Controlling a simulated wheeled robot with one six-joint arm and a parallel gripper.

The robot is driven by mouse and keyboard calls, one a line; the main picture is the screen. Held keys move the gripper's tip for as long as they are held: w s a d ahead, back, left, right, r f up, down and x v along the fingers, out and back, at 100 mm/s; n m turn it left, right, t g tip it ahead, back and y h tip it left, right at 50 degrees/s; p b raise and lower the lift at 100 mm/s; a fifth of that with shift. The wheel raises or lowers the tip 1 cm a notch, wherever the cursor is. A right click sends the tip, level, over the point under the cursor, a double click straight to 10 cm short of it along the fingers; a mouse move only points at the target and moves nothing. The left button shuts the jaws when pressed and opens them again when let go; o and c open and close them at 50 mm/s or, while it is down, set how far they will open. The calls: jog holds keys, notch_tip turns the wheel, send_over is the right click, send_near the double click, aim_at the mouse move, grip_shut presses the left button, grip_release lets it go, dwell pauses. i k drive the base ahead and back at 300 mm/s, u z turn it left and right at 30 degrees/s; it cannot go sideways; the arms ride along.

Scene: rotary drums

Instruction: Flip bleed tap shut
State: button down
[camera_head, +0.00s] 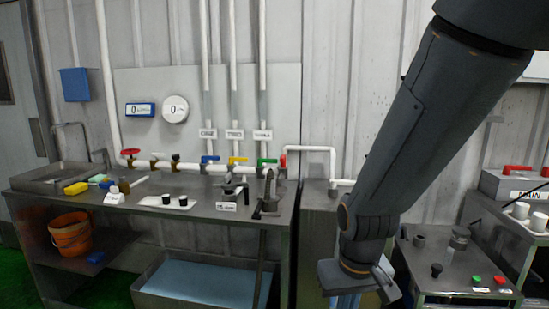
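No tap carries a label that I can read as "bleed", so I cannot tell which one it is. Several lever taps sit on the white pipe along the wall: a blue lever (210,158), a yellow lever (237,160), a green lever (268,161) and a small red lever (283,161). A small metal fitting with a dark handle (229,190) stands on the bench behind a label too small to read. My gripper (362,287) hangs low, right of the bench and apart from these taps. Its fingers are partly hidden, and whether they are open is unclear.
The steel bench (190,214) holds a sink, a yellow sponge (76,188) and white-tagged items. A red handwheel (130,151) is on the pipe. At right are a button box (455,268) and a box marked MAIN (515,184) with a red lever (517,168).

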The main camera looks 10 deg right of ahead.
aim_at(283, 160)
jog(key=u, duration=0.5)
jog(key=i, duration=1.45)
jog(key=z, duration=0.65)
